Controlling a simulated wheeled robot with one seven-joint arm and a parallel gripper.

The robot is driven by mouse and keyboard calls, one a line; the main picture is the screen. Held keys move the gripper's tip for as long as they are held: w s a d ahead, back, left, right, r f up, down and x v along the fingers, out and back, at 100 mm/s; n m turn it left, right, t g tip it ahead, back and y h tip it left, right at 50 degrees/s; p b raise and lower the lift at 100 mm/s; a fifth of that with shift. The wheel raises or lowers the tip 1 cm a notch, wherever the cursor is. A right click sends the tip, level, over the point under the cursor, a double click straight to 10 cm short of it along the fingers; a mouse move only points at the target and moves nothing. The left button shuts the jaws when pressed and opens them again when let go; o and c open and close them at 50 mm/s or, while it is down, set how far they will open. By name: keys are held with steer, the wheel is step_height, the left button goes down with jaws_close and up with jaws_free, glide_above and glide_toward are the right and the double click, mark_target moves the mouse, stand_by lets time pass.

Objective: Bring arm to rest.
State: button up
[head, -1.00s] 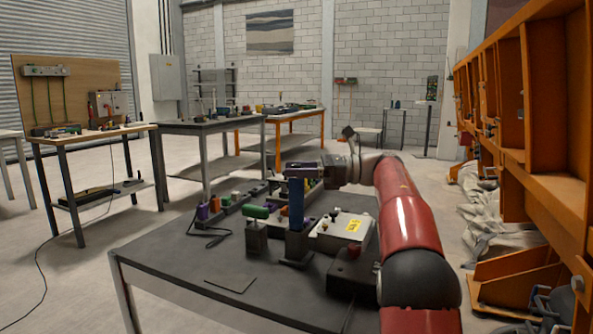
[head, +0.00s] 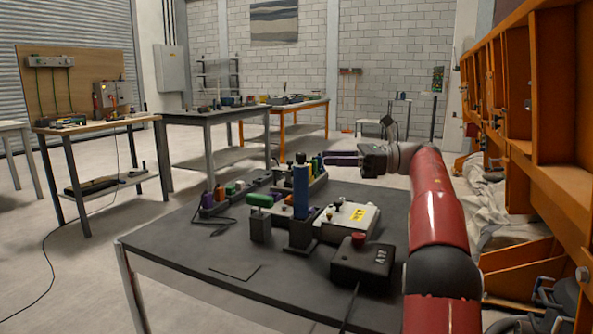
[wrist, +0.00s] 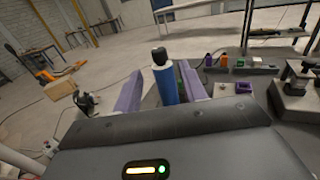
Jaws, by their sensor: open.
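My gripper (head: 343,158) is at the end of my red arm, above the back right part of the dark table (head: 180,245). Its purple fingers are apart and nothing shows held between them; the wrist view also shows the open gripper (wrist: 158,92). A blue cylinder with a dark cap (head: 300,190) stands upright in a dark holder on the table. In the wrist view the blue cylinder (wrist: 166,86) appears in the gap between the fingers, but in the head view the gripper is to its right and apart from it.
A grey box with a yellow label (head: 347,221) and a black box with a red button (head: 360,261) stand beside my arm. Green-topped (head: 260,200) and other small items sit left of the cylinder. An orange frame (head: 545,130) rises close on the right. The table's front left is mostly clear.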

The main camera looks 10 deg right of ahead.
step_height(320, 180, up, 15)
steer(key=m+t+h, duration=0.8)
steer(key=m+t, duration=0.9)
steer(key=m, duration=0.5)
steer(key=s+f+m+g+h, duration=0.3)
steer(key=s+f+m+h, duration=0.35)
steer(key=f+m, duration=0.35)
steer(key=s+f+m+g+h, duration=0.2)
steer(key=s+f+m+h, duration=0.45)
steer(key=m, duration=0.55)
steer(key=s+a+f+m+g+y, duration=0.1)
steer(key=s+a+f+m+g, duration=0.1)
steer(key=s+f, duration=0.5)
steer(key=s+a+f+m+g+y, duration=0.1)
steer(key=s+a+f+m+g, duration=0.2)
steer(key=s+f+g, duration=0.2)
steer(key=s+a+f+m+g+y, duration=0.1)
steer(key=s+a+f+m+g, duration=0.1)
steer(key=s+f, duration=0.9)
steer(key=shift+s+a+f+g, duration=0.2)
steer(key=shift+a+f+g, duration=0.1)
steer(key=shift+f+g, duration=0.35)
